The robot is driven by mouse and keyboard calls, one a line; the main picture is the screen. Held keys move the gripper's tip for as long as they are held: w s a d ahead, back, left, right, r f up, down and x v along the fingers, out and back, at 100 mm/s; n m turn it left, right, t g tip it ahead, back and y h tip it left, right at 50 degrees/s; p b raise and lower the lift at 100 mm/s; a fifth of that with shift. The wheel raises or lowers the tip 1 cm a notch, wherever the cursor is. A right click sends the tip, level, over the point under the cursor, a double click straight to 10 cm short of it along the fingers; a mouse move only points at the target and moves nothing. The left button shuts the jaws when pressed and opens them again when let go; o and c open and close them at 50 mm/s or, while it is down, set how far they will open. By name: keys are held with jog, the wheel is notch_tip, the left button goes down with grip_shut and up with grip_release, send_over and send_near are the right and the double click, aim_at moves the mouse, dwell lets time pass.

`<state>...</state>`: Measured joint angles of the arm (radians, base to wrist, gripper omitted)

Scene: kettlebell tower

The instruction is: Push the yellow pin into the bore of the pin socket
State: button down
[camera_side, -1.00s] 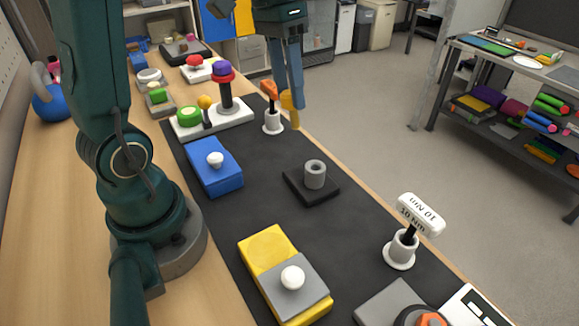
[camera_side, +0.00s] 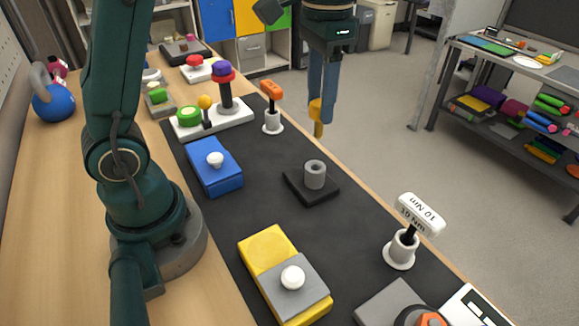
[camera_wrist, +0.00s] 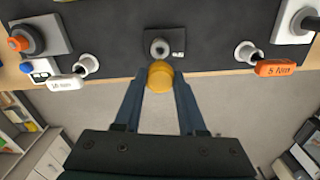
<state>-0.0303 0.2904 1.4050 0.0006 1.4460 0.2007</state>
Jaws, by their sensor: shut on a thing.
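The yellow pin (camera_side: 317,117) hangs upright from my gripper (camera_side: 321,98), which is shut on its head. In the wrist view the round yellow pin top (camera_wrist: 160,76) sits between the two blue-grey fingers of my gripper (camera_wrist: 160,88). The pin socket (camera_side: 316,175) is a grey cylinder with a bore, on a square black base (camera_side: 312,192) on the dark mat. In the side view the pin is held in the air, apart from the socket and above it in the picture. In the wrist view the socket (camera_wrist: 159,47) lies just beyond the pin head, its bore visible.
An orange-handled tool (camera_side: 271,92) and a white 10 Nm tool (camera_side: 419,213) stand in holders on either side of the socket. A blue box (camera_side: 222,177) and a yellow-grey box (camera_side: 268,250) lie on the dark mat (camera_side: 266,213). The mat around the socket is clear.

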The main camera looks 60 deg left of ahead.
aim_at(318, 138)
jog(key=shift+f, duration=2.55)
jog(key=shift+f, duration=2.55)
jog(key=shift+c, duration=2)
grip_release()
jog(key=shift+r, duration=2.5)
